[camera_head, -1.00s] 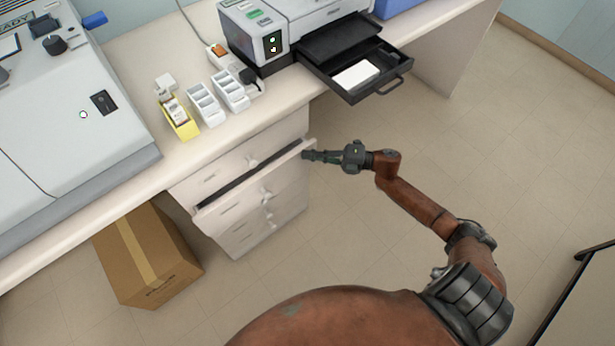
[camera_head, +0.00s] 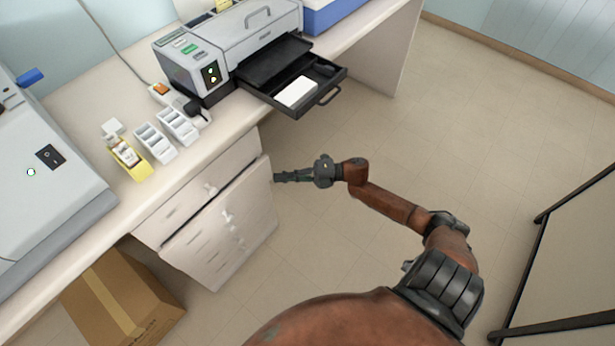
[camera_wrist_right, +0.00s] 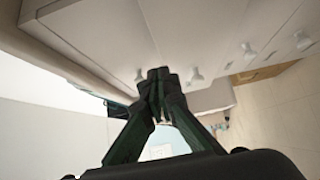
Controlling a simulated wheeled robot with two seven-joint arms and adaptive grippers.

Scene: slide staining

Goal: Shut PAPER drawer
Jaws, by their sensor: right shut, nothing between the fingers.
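The white drawer unit (camera_head: 215,248) stands under the worktop. Its second drawer (camera_head: 222,212) stands slightly out, with a narrow dark gap above its front; I cannot read any label. My right gripper (camera_head: 277,178) is shut and empty, its tips close to the right end of that drawer front; I cannot tell whether they touch. In the right wrist view the shut fingers (camera_wrist_right: 158,80) point towards pale drawer fronts with white knobs (camera_wrist_right: 195,76). My left gripper is not in view.
A printer (camera_head: 230,58) on the worktop has its black tray (camera_head: 318,90) pulled out, with white paper in it. White racks (camera_head: 155,142) and a yellow holder (camera_head: 130,163) stand near the edge. A cardboard box (camera_head: 120,305) is on the floor. Floor right of the unit is free.

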